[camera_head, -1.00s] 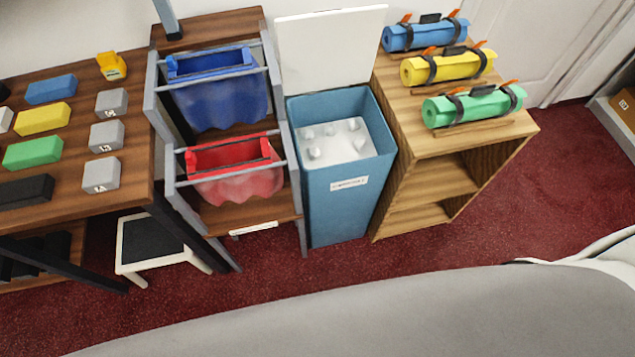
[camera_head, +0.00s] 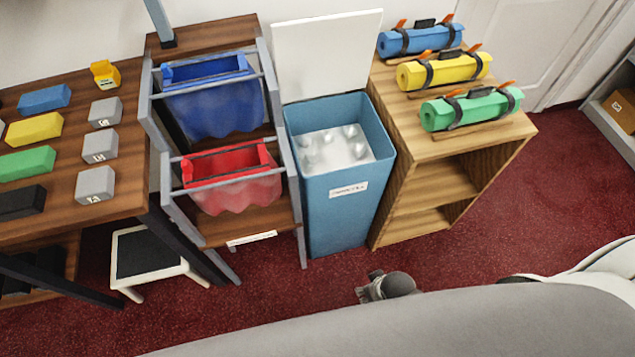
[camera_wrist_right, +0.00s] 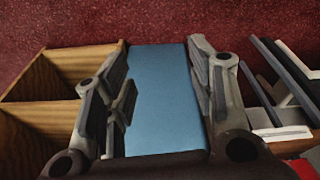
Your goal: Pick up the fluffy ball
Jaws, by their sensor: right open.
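I cannot single out a fluffy ball. A pale white mass with several rounded lumps (camera_head: 336,148) lies inside the open blue bin (camera_head: 345,205), and I cannot tell whether these lumps are fluffy. My right gripper (camera_head: 372,284) shows at the bottom of the head view, in front of the bin and outside it. In the right wrist view its two fingers (camera_wrist_right: 158,95) are apart and empty, with the blue bin wall (camera_wrist_right: 165,85) seen beyond and between them. My left gripper is not in view.
A wooden shelf (camera_head: 428,190) with blue, yellow and green rolls on top stands right of the bin. A rack with blue (camera_head: 215,105) and red (camera_head: 230,185) bags stands left. A table (camera_head: 90,212) with coloured blocks is further left. Red carpet (camera_head: 480,255) is clear in front.

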